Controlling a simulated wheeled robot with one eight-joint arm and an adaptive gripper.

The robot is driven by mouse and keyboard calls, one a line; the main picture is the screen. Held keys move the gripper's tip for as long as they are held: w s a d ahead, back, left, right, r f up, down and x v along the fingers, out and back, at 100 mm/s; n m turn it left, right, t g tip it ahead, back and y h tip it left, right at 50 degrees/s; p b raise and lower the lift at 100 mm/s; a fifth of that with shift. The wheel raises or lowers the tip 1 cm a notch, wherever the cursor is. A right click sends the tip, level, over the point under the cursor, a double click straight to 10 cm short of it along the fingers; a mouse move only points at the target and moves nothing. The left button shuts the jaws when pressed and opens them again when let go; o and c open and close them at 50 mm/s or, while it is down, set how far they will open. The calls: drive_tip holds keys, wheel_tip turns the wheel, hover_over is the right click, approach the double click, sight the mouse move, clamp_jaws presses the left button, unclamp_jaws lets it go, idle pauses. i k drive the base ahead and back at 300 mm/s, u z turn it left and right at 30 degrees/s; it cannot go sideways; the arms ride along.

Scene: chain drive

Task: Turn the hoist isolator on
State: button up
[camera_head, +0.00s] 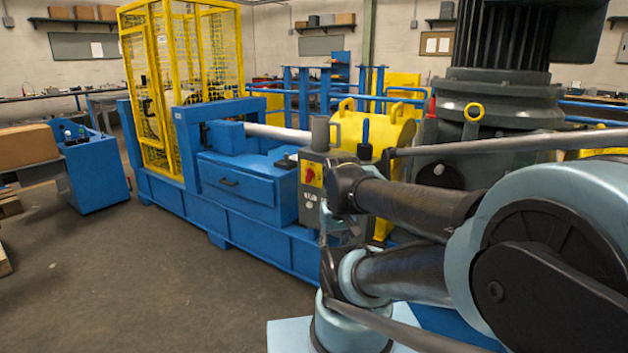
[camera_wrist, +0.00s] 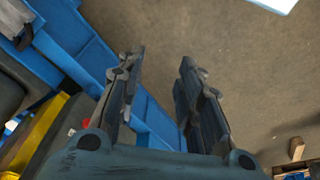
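The isolator is a grey box (camera_head: 312,196) on the front of the blue machine, with a red rotary knob on a yellow plate (camera_head: 311,174). The knob's exact setting is too small to read. In the head view my arm's dark end sits just right of and below the box, close in front of it. My gripper (camera_wrist: 163,57) shows in the wrist view with its two dark fingers apart and nothing between them. The fingers point over the blue machine's edge and the floor. A small red patch (camera_wrist: 71,131) shows left of the fingers; I cannot tell whether it is the knob.
The blue machine bed (camera_head: 235,215) runs along behind the isolator, with a yellow mesh guard (camera_head: 183,80) at its left. A yellow drum (camera_head: 375,130) stands behind the isolator. A large dark motor (camera_head: 497,110) is at the right. The floor (camera_head: 120,285) at front left is clear.

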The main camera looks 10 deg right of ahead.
sight(309, 174)
drive_tip(key=u, duration=1.5)
drive_tip(key=k, duration=0.65)
drive_tip(key=z, duration=1.75)
drive_tip(key=i, duration=0.5)
